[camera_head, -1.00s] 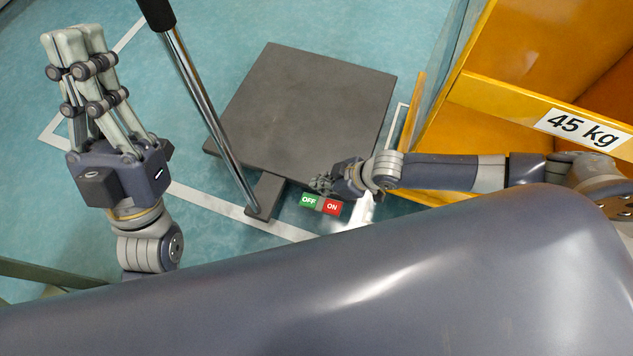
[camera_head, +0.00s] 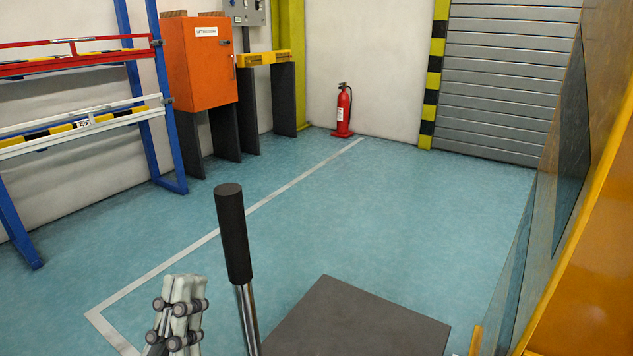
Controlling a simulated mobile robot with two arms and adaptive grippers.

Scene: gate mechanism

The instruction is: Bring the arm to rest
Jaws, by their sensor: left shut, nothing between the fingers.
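My left gripper (camera_head: 178,312) shows at the bottom edge, left of centre, with its fingers pointing up. Its fingers are together, and it is shut and empty. It stands just left of a lever with a black grip (camera_head: 233,232) and a steel shaft (camera_head: 248,315), apart from it in the picture. The lever stands nearly upright beside a dark grey plate (camera_head: 358,322). The foot of the lever is below the picture. My right gripper and right arm are out of view.
An orange cabinet (camera_head: 200,62), a blue rack (camera_head: 150,85) with red and striped bars, and a red fire extinguisher (camera_head: 343,112) stand along the back. A grey shutter (camera_head: 510,75) is at the back right. A yellow frame (camera_head: 590,255) borders the right. The teal floor (camera_head: 400,210) between is clear.

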